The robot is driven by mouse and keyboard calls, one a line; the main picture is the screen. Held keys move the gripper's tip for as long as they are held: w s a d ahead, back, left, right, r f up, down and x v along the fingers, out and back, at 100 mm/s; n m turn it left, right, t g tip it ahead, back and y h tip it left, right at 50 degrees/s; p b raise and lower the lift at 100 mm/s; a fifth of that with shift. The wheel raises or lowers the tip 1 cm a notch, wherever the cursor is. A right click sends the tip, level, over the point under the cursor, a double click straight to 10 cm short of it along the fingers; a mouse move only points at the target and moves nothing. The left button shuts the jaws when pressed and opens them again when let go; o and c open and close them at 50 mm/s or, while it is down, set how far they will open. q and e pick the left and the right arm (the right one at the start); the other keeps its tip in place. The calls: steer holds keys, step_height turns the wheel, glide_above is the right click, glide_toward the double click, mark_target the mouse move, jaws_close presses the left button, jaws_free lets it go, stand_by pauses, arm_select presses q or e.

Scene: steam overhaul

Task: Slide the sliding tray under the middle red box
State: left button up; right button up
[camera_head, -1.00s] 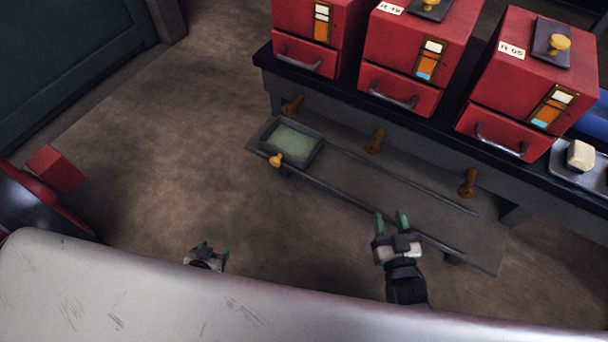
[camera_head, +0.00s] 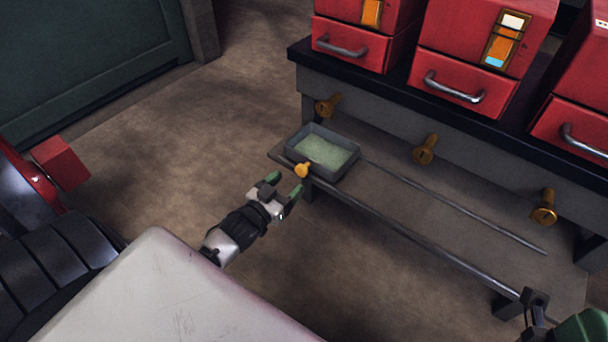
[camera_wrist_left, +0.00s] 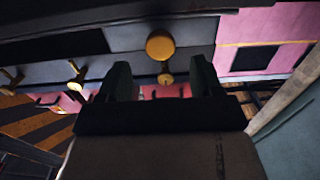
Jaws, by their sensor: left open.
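The sliding tray (camera_head: 345,172) is a dark, open tray with a pale green inside and a small yellow knob (camera_head: 302,170) on its front. It sits at the left end of the rails, below the left red box (camera_head: 370,40). The middle red box (camera_head: 470,45) stands further right on the bench. My left gripper (camera_head: 285,188) is open and empty, just in front of the knob and apparently apart from it. In the left wrist view, a yellow knob (camera_wrist_left: 160,45) shows beyond the gap between the open fingers. A green and dark part at the lower right corner may be my right gripper (camera_head: 560,325), cut off.
A front rail (camera_head: 420,244) and a thinner back rod (camera_head: 460,207) run right from the tray along the low shelf. Three brass fittings, one being the middle fitting (camera_head: 425,148), project above the shelf. The shelf right of the tray is clear.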

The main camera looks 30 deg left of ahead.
mark_target(300, 173)
arm_select(q)
steer(key=w+b, duration=0.2)
steer(key=w, duration=0.4)
steer(key=shift+w+d, duration=0.15)
steer(key=shift+d, duration=0.05)
steer(key=shift+c, duration=0.2)
jaws_close()
